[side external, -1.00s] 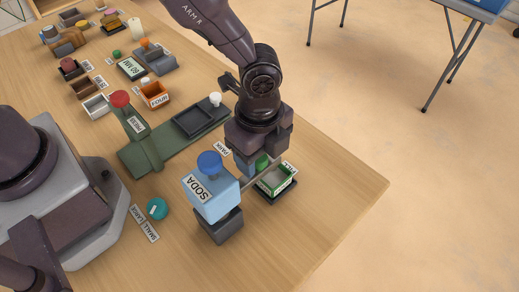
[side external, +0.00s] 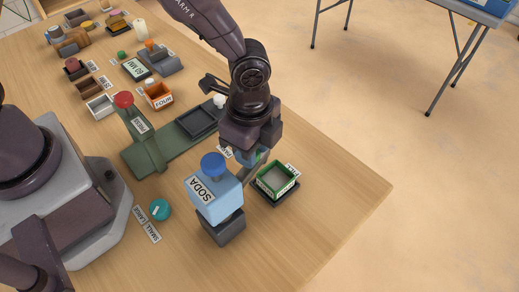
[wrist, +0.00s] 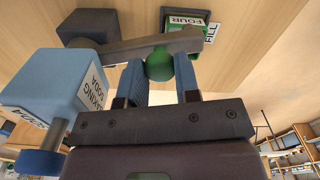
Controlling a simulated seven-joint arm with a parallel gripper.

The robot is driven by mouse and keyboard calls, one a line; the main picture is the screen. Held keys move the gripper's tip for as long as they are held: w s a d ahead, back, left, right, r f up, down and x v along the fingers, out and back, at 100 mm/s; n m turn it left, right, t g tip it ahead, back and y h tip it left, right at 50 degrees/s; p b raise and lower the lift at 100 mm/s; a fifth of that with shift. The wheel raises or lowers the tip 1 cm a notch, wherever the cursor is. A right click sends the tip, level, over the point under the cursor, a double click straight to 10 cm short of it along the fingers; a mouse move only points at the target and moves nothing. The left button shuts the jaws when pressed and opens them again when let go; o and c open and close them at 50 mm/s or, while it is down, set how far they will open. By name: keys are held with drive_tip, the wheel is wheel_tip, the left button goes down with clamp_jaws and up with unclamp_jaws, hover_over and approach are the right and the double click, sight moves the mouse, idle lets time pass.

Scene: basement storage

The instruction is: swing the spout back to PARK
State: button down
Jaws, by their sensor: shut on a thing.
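My gripper (side external: 251,157) points down beside the light-blue baking soda dispenser (side external: 214,190). In the wrist view its blue fingers (wrist: 160,82) are shut on the green knob (wrist: 158,66) on the grey spout (wrist: 125,50). The spout runs from the dark block beside the dispenser toward the green box. A PARK label (side external: 226,152) lies partly hidden behind my gripper. The green-rimmed box (side external: 277,180) sits uncovered to the right of my gripper, next to the FILL label (side external: 294,171). In the side view the spout is mostly hidden.
A teal dial (side external: 159,210) lies by the SMALL and LARGE labels. Small boxes stand farther back. The table's right front is clear.

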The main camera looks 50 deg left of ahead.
drive_tip(key=s+a+n, duration=0.4)
drive_tip(key=a+n, duration=0.2)
drive_tip(key=n, duration=0.3)
drive_tip(key=shift+s, duration=0.3)
drive_tip(key=shift+s+a+r, duration=0.1)
drive_tip(key=c, duration=0.8)
unclamp_jaws()
wheel_tip(320, 180, up, 13)
drive_tip(key=shift+f, duration=0.1)
drive_tip(key=shift+s, duration=0.1)
